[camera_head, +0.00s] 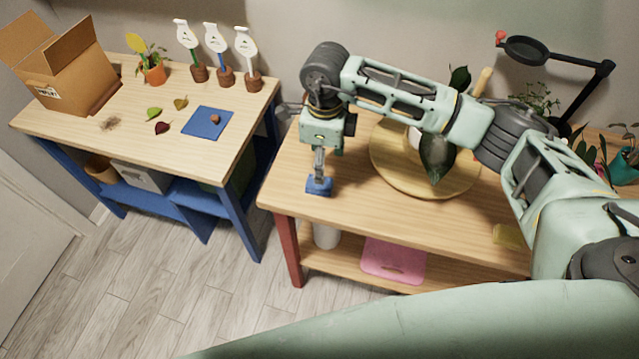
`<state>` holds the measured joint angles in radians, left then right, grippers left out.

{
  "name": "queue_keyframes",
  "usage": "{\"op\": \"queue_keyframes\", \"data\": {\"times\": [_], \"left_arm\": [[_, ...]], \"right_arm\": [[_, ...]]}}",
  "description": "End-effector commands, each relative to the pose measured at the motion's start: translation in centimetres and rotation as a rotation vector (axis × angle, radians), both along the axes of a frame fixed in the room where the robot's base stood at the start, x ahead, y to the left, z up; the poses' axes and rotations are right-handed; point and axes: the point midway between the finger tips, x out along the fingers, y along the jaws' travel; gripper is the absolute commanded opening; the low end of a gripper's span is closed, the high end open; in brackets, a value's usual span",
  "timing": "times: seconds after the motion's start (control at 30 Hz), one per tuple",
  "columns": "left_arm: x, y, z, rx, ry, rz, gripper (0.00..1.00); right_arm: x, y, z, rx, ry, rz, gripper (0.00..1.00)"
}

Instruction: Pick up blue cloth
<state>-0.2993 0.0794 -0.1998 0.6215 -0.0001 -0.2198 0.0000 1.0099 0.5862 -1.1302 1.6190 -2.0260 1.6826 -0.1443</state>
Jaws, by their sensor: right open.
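A small blue piece (319,187), which looks like the folded blue cloth, lies near the front left of the right-hand wooden table (430,222). My right gripper (319,176) points down right over it, with its fingers open. The fingertips are at or just above the cloth; I cannot tell whether they touch it. The gripper hides part of it. A flat blue square (205,124) lies on the left table (75,136), with a small brown lump (214,118) on it. My left gripper is out of view.
A round wooden board (386,165) with a plant lies behind my right arm. A magnifier lamp (527,50) stands at the back right.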

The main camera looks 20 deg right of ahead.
Motion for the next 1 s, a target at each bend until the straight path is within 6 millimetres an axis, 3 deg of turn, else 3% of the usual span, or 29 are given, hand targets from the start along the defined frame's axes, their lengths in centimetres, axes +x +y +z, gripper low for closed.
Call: {"op": "queue_keyframes", "data": {"times": [0.43,0.6,0.87,1.0], "left_arm": [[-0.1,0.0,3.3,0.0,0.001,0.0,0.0],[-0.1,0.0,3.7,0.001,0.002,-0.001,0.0],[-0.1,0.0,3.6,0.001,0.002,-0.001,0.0],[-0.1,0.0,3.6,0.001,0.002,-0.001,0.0]], "right_arm": [[-0.4,1.0,-4.9,-0.006,0.007,-0.001,0.59],[-0.3,1.0,-7.2,-0.006,0.004,-0.002,0.59],[-0.2,1.0,-7.7,-0.006,0.002,-0.001,0.59],[-0.2,1.0,-7.6,-0.006,0.002,-0.001,0.49]]}}
